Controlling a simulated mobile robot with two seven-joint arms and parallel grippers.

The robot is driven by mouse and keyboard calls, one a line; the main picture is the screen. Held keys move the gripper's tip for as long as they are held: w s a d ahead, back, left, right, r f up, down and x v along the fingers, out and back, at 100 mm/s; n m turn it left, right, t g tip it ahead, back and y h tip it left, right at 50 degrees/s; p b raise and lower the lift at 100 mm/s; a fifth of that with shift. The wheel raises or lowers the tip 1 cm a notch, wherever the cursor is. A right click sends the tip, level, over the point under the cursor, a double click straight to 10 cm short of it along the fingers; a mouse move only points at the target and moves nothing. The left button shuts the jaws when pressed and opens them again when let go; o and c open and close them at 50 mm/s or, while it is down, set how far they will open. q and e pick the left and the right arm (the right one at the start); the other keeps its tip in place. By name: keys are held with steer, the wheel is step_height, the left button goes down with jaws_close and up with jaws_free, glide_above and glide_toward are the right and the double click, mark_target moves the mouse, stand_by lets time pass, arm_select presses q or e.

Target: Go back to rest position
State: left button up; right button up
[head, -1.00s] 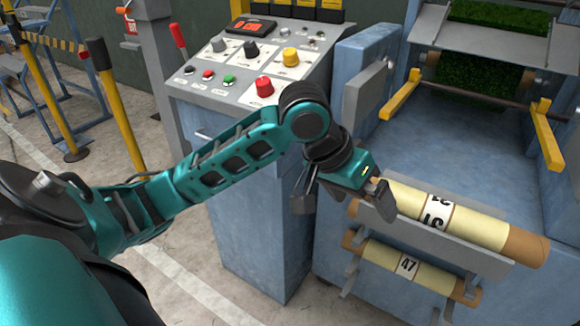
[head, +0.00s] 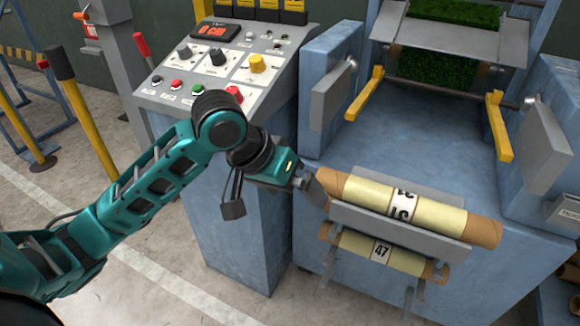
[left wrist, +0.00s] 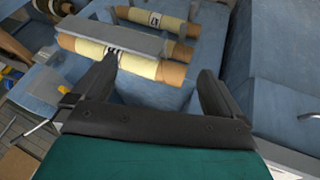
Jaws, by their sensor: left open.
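My left gripper (head: 312,190) is at the left end of the upper roll in the head view, in front of the blue machine. In the left wrist view its two fingers (left wrist: 158,85) stand wide apart with nothing between them. The upper roll (head: 450,218), pale yellow with brown ends and a black-and-white label, lies on a grey rack. The lower roll (head: 405,260), labelled 47, lies below it. Both rolls also show beyond the fingers in the left wrist view, one nearer (left wrist: 140,66) and one farther (left wrist: 172,25). My right gripper is not in view.
A control panel (head: 215,68) with knobs and buttons stands behind my left arm. The blue machine (head: 400,130) has yellow arms (head: 498,125) and green turf (head: 440,68) at the back. A yellow post (head: 88,125) stands at left. Open floor lies at lower left.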

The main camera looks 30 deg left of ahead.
arm_select(q)
steer(key=shift+r+p, duration=0.35)
steer(key=shift+r, duration=0.3)
steer(key=shift+f, duration=0.1)
steer(key=s+d+f+t+p, duration=0.1)
steer(key=s+f+t, duration=0.1)
steer(key=f, duration=0.6)
steer(key=s+d+f+t+p, duration=0.1)
steer(key=s+f+t, duration=0.15)
steer(key=f, duration=0.55)
steer(key=s+f+m+t+y, duration=0.1)
steer(key=s+f+y, duration=0.1)
steer(key=s+f, duration=0.2)
steer(key=shift+s+a+m, duration=0.3)
steer(key=shift+s+a, duration=0.05)
steer(key=shift+s, duration=0.85)
